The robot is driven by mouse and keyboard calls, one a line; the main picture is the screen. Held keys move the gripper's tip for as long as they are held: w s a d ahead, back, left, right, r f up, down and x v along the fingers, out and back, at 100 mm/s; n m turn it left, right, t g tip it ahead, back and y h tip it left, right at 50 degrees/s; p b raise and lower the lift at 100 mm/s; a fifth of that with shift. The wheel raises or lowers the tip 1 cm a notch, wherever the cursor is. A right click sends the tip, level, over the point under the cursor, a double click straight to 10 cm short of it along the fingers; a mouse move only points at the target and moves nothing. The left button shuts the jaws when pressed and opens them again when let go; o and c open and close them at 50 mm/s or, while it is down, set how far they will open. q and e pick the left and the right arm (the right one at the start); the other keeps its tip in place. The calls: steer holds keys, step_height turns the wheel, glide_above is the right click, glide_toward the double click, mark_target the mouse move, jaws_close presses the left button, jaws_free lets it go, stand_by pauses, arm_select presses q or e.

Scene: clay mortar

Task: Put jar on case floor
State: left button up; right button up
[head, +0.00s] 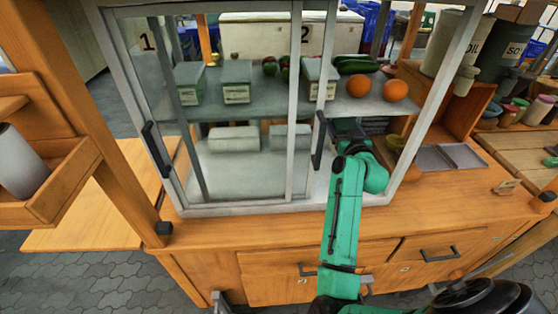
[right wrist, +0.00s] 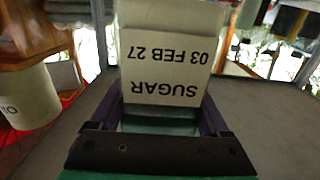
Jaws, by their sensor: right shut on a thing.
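The jar (right wrist: 165,75) is pale with a white label reading "SUGAR 03 FEB 27", upside down in the right wrist view. My right gripper (right wrist: 160,112) is shut on it, with one dark finger on each side. In the head view my green right arm reaches through the open right side of the glass case (head: 245,207), and the right gripper (head: 352,130) is inside, below the shelf level. I cannot make out the jar in the head view. The case floor (head: 240,177) is grey; whether the jar touches it cannot be told. My left gripper is not in view.
The case shelf (head: 270,104) holds lidded boxes (head: 237,82), oranges (head: 358,86) and green vegetables (head: 357,65). Pale blocks (head: 233,139) are on the lower level. The door handle (head: 319,140) is close to my arm. A grey tray (head: 448,157) lies right of the case.

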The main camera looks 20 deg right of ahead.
steer(key=f, duration=0.4)
steer(key=s+f, duration=0.1)
steer(key=shift+d+f, duration=0.25)
steer(key=shift+f, duration=0.15)
steer(key=f, duration=0.3)
steer(key=shift+w+f, duration=0.1)
steer(key=shift+w, duration=0.1)
steer(key=shift+f+b, duration=0.55)
steer(key=shift+f, duration=0.2)
steer(key=o, duration=1.5)
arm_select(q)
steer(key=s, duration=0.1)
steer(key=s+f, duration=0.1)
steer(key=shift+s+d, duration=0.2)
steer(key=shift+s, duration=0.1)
arm_select(e)
steer(key=shift+s, duration=0.1)
